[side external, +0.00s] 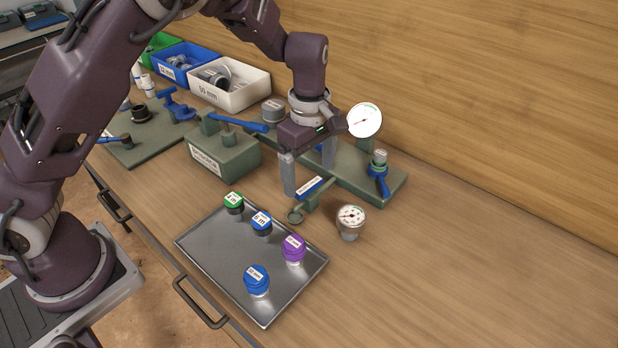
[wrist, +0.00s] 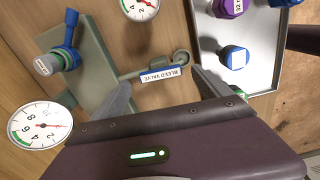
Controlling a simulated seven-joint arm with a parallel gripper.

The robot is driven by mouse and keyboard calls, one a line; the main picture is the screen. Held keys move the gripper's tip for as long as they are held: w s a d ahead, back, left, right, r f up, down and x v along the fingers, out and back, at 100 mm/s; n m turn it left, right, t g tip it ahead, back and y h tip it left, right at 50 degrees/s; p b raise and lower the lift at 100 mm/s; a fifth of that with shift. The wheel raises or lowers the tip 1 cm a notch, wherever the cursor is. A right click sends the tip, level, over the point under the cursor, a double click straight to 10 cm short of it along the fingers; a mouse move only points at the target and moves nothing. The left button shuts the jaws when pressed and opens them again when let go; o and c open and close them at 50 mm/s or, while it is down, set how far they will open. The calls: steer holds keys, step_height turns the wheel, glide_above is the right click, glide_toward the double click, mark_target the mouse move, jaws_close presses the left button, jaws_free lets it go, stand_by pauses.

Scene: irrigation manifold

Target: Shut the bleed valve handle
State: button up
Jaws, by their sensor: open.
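The bleed valve handle (side external: 309,187) is a short blue bar with a white label, on a thin grey-green pipe that runs out from the manifold base (side external: 385,190) to a round end (side external: 296,216).
A loose gauge (side external: 350,222) stands right of the pipe. A metal tray (side external: 215,262) with several coloured caps lies in front. A dial gauge (side external: 364,120) and a blue-handled valve (side external: 379,178) rise from the manifold. A green block (side external: 225,155) stands left. The bench's right side is clear.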

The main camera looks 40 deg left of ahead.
mark_target(309, 188)
step_height(309, 188, down, 2)
steer(key=shift+f, duration=0.25)
steer(key=c, duration=1.4)
steer(key=shift+o, duration=0.2)
